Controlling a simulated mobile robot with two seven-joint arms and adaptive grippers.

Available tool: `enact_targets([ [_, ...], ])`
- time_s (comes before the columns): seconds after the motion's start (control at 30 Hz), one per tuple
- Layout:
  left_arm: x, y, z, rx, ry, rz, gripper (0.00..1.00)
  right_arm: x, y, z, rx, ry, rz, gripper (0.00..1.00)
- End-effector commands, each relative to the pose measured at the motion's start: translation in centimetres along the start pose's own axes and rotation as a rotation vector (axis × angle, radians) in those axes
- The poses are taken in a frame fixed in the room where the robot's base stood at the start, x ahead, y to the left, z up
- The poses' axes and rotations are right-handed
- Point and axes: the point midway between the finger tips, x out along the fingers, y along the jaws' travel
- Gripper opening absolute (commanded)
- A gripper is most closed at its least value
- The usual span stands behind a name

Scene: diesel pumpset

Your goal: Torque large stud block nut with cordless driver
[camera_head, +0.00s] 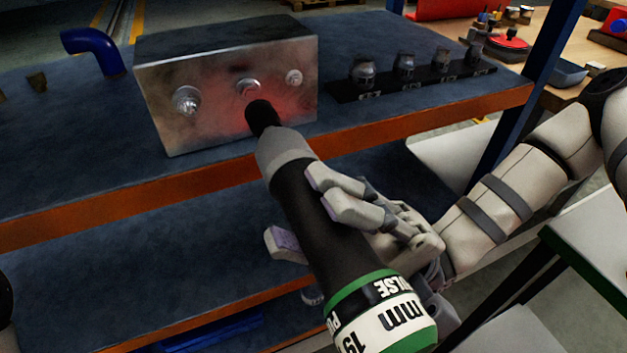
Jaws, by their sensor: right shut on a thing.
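A grey metal stud block (200,125) stands on the blue bench top. Its front face carries a large stud nut (186,100) at the left, a middle stud nut (248,89) and a small one (294,77) at the right. My right gripper (310,215) is shut on the cordless driver (305,200), which has a black body and a green and white band marked "19 mm". The driver's black socket (262,117) points at the block, just below the middle nut. Whether it touches the face cannot be told. A red glow lies on the face there. My left gripper is not in view.
A black rack (425,83) with several sockets lies right of the block. A blue pipe elbow (95,48) stands behind left. The bench has an orange front edge (110,193) and a blue post (530,90) at the right. The bench top left of the block is mostly clear.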

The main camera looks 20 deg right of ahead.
Motion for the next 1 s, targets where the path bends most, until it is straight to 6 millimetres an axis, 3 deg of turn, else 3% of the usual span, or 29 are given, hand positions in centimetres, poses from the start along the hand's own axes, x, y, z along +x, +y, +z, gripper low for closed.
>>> enact_targets([
  [0.3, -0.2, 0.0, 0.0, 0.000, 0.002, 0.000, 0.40, -0.1, -0.1, 0.2, -0.002, -0.002, -0.003, 0.00],
  [0.7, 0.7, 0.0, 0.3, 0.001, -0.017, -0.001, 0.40, -0.2, 0.0, -4.0, -0.002, 0.000, -0.004, 0.00],
  [1.0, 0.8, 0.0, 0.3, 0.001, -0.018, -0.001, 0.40, -0.1, -0.1, -4.5, -0.002, 0.000, -0.005, 0.00],
])
